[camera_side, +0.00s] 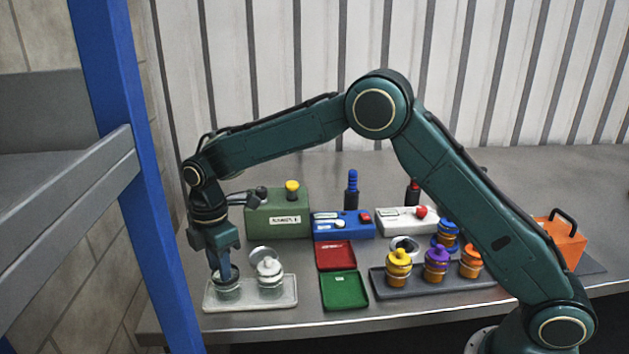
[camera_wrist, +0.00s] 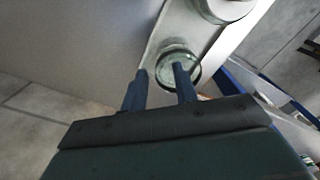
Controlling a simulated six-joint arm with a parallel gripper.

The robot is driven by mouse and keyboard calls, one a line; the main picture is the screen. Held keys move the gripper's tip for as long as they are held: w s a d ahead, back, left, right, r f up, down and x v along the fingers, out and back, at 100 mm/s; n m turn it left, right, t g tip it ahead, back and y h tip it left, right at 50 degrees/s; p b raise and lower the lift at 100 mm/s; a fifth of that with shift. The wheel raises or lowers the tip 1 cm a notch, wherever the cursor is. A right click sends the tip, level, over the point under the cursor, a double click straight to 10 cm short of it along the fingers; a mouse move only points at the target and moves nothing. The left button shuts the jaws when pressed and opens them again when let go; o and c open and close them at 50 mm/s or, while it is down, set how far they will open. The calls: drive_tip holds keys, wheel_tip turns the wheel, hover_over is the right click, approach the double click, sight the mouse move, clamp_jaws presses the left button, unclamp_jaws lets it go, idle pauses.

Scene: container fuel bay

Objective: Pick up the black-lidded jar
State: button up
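A squat glass jar with a dark top (camera_side: 229,289) stands at the left end of a pale tray (camera_side: 250,301) in the side view. My gripper (camera_side: 222,274) is pointed down at this jar, with a blue finger in front of its top. The wrist view shows the round glass jar (camera_wrist: 180,56) beyond the fingertips, partly covered by the right finger. My gripper's two blue fingers (camera_wrist: 160,75) are apart, with nothing visibly clamped between them. Whether a finger touches the jar I cannot tell.
A white-topped jar (camera_side: 269,272) stands right of it on the tray, with a grey disc (camera_side: 262,253) behind. Red (camera_side: 336,256) and green (camera_side: 345,291) trays lie to the right, then a dark tray (camera_side: 385,291) of coloured-topped jars. A blue post (camera_side: 140,180) stands at left.

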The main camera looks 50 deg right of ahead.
drive_tip(key=shift+f, duration=1.15)
clamp_jaws()
